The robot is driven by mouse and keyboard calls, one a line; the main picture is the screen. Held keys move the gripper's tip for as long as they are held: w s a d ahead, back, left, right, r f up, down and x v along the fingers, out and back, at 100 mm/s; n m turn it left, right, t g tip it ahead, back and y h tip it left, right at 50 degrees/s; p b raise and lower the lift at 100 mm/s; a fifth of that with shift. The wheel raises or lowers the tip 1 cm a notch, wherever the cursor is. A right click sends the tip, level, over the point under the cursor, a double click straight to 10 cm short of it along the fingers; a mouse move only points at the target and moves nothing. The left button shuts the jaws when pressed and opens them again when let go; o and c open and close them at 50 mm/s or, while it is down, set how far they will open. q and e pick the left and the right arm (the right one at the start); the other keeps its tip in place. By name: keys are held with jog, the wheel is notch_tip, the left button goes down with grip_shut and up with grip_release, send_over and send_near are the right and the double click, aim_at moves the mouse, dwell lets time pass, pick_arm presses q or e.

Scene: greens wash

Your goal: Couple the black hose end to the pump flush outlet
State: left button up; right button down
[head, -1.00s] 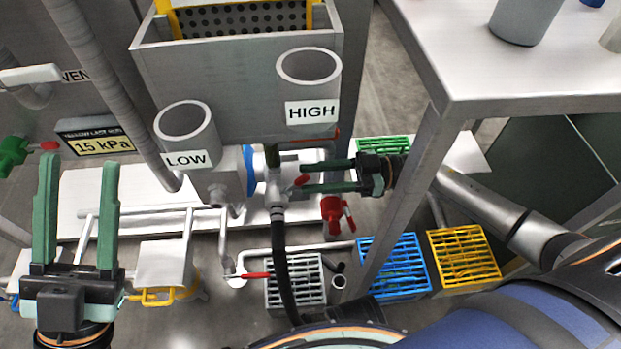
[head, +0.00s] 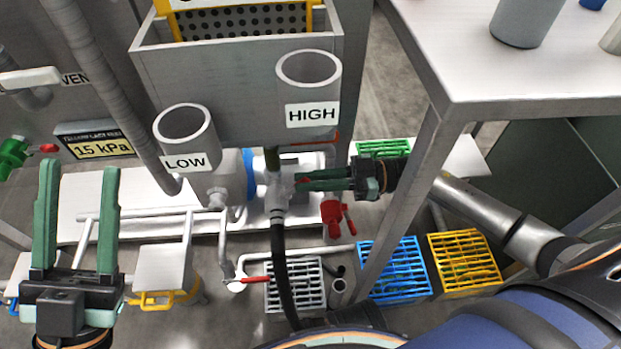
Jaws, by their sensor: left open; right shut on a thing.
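The black hose (head: 281,265) rises from the floor side, and its upper end meets a grey metal fitting (head: 277,201) below the tank. The hose end and fitting look in line and touching; I cannot tell whether they are locked. My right gripper (head: 301,180) reaches in from the right and is shut on a small red lever at the side of this fitting, mostly hidden between the fingertips. The pump body with a blue ring (head: 249,173) is just left of the fitting. My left gripper (head: 78,215) is open and empty at the left, well away from the hose.
The grey tank (head: 235,90) with the LOW cup (head: 185,140) and HIGH cup (head: 310,90) stands above. A red valve (head: 334,217) sits just below my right gripper. Blue (head: 395,270) and yellow (head: 465,262) crates stand right. A table leg (head: 405,200) is close to my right arm.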

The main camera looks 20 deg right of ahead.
jog(key=s+t+h+p, duration=0.1)
jog(key=t+p, duration=0.1)
jog(key=s+a+t+p, duration=0.1)
jog(key=t+p, duration=0.1)
jog(key=p, duration=0.1)
jog(key=shift+f+t+h+p, duration=0.15)
jog(key=shift+t+h+p, duration=0.2)
jog(key=shift+t+h, duration=0.05)
dwell(0.3)
jog(key=c, duration=0.9)
grip_release()
